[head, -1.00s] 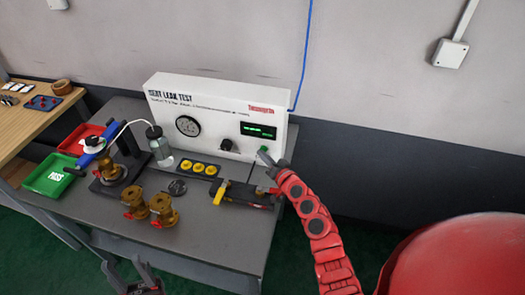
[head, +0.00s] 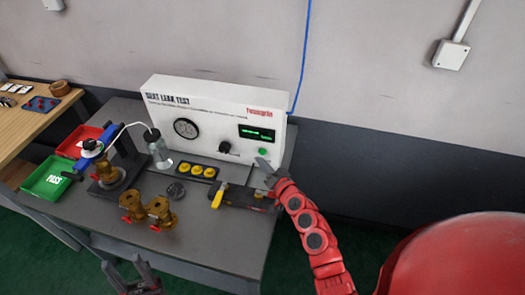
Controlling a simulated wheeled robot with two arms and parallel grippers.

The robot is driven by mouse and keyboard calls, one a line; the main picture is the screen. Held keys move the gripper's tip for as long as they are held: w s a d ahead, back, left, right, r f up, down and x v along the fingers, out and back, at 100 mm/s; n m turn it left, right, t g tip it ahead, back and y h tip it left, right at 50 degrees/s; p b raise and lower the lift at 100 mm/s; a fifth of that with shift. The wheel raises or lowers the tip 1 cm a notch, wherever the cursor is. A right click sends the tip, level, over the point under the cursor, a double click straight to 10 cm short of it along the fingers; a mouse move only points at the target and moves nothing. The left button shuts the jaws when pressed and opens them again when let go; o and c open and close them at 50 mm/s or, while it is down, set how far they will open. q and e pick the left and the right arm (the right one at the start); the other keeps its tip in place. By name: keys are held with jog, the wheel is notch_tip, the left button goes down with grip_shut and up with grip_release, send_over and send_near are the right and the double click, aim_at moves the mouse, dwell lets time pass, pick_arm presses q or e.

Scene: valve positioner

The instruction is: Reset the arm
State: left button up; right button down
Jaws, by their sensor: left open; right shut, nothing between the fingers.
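A white seat leak test panel (head: 205,150) stands at the back of the grey bench, with a gauge (head: 186,128), a black knob (head: 225,147), a lit green display (head: 257,134) and a green button (head: 262,151). My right gripper (head: 262,164) is shut and empty, just below the green button; contact cannot be told. A dark fixture (head: 245,196) with a yellow handle (head: 217,195) lies in front of the panel. A black stand (head: 125,155) with a blue clamp arm (head: 108,134) is over a brass valve (head: 107,172) at the left. My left gripper (head: 125,270) is open and empty below the bench's front edge.
Two brass valves (head: 132,205) (head: 159,211) with red levers stand on the bench front. A green tray (head: 47,180), a red tray (head: 80,142), a glass bottle (head: 159,150) and several yellow caps (head: 196,170) are nearby. The front right of the bench is clear.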

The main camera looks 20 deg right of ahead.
jog(key=shift+s+a+f, duration=0.2)
jog(key=shift+s+a, duration=0.7)
jog(key=shift+s, duration=0.2)
